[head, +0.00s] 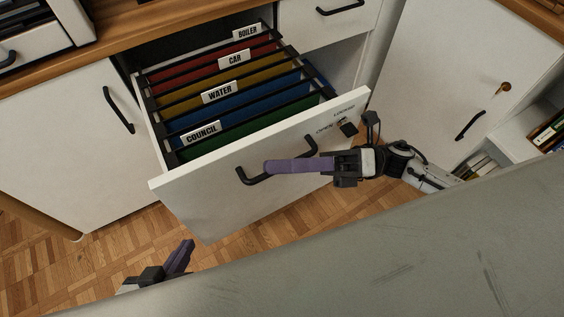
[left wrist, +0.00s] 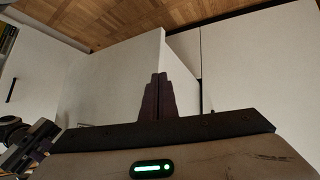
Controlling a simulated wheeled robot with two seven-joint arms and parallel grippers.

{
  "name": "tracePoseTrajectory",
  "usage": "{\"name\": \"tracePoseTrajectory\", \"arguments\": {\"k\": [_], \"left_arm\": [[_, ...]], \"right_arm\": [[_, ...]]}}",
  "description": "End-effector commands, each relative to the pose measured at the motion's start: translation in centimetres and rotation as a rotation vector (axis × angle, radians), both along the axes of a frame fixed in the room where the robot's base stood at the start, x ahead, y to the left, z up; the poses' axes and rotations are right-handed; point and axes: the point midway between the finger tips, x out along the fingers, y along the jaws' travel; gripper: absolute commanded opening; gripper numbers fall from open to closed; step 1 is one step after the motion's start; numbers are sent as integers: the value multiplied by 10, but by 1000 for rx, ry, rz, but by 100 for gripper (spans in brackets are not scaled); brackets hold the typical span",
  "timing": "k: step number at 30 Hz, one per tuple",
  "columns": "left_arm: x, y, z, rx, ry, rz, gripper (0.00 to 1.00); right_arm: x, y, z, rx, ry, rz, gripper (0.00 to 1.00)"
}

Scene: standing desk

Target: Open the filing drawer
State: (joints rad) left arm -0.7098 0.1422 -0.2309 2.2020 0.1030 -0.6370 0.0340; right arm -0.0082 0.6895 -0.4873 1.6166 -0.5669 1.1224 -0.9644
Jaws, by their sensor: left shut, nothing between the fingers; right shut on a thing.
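The filing drawer (head: 185,205) stands pulled out from the desk, with its white front tilted in the head view and its inside showing. Coloured hanging files labelled Boiler, Car, Water and Council fill it. Its dark bar handle (head: 247,178) is on the front, partly hidden by my right gripper (head: 272,166), whose purple fingers are shut on it. A dark lock piece (head: 348,129) sits by the Open and Locked markings. My left gripper (head: 188,248) is shut and empty, apart from the drawer, low in the head view; its closed fingers (left wrist: 157,92) show in the left wrist view.
A white cupboard door with a handle (head: 118,110) is left of the drawer. A shut drawer (head: 330,25) is above right. Another cupboard (head: 470,65) with a keyhole and shelves of books (head: 550,132) are at the right. Wooden floor (head: 90,262) shows below.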

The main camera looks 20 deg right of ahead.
Motion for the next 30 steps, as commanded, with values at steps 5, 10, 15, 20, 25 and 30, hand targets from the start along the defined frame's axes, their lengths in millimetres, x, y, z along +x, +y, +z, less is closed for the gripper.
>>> {"name": "tracePoseTrajectory", "arguments": {"k": [5,10,15,20,25,30], "left_arm": [[0,0,0,0,0,-1,0],[0,0,0,1,0,-1,0],[0,0,0,0,-1,0,0],[0,1,0,1,0,0,0],[-1,1,0,1,1,1,0],[-1,1,-2,2,4,0,0]], "right_arm": [[0,-1,0,-3,-2,0,0],[0,-1,0,-3,-2,0,0],[0,-1,0,-2,-2,-1,17],[0,-1,0,-1,-1,0,17],[0,-7,-2,-2,0,0,17],[-4,-34,-9,-5,1,-3,17]]}}
